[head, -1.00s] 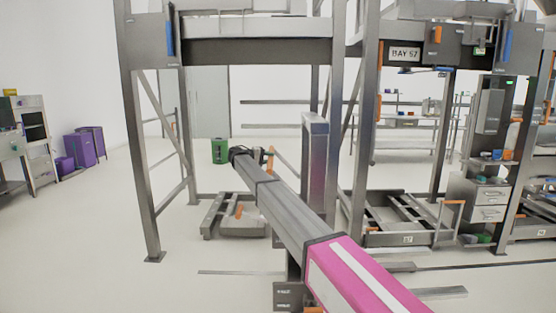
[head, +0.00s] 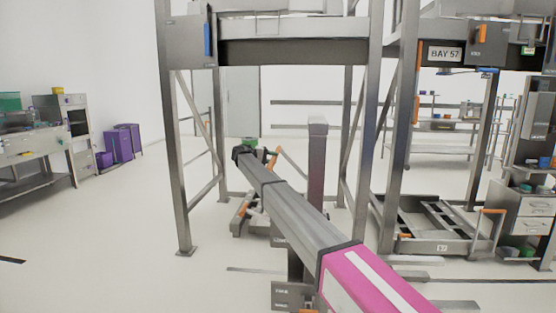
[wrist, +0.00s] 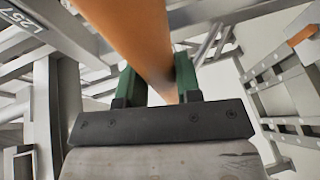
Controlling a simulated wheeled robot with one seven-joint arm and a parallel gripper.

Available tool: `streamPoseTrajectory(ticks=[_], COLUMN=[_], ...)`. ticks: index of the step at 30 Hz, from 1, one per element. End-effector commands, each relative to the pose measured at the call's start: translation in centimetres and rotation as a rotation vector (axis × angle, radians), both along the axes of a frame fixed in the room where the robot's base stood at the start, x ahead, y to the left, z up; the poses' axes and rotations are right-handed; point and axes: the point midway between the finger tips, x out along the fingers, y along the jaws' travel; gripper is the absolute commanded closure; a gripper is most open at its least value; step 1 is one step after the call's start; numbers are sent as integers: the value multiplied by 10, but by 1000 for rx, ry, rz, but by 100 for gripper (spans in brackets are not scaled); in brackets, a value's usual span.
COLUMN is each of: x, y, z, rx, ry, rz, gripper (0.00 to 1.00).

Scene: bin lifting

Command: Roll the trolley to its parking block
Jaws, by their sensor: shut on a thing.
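In the head view my arm reaches forward to my gripper (head: 262,154), beside an orange handle (head: 273,158). In the wrist view the green fingers of my gripper (wrist: 158,88) are shut on the orange handle bar (wrist: 132,35), one on each side. A low grey trolley (head: 238,226) stands on the floor below the handle, partly hidden behind my arm. It is near the left legs of a tall steel frame. I cannot clearly make out which piece is the parking block.
The steel frame's front left leg (head: 177,150) stands left of my arm. Another low trolley (head: 440,247) with an orange handle stands at right, near the BAY 57 sign (head: 445,54). Flat strips lie on the floor. Purple bins (head: 118,145) and a workbench (head: 35,150) stand at left. Floor at left is mostly clear.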

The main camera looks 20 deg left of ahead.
Motion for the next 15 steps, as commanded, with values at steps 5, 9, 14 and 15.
streamPoseTrajectory(ticks=[5, 9, 14, 15], x=[0, 0, 0, 0], y=[1, 1, 1, 1], z=[-5, -5, -5, -5], rx=[3, 3, 3, 3], ry=[6, 6, 6, 6], rz=[-3, -4, -5, -5], gripper=[100, 100, 100, 65])
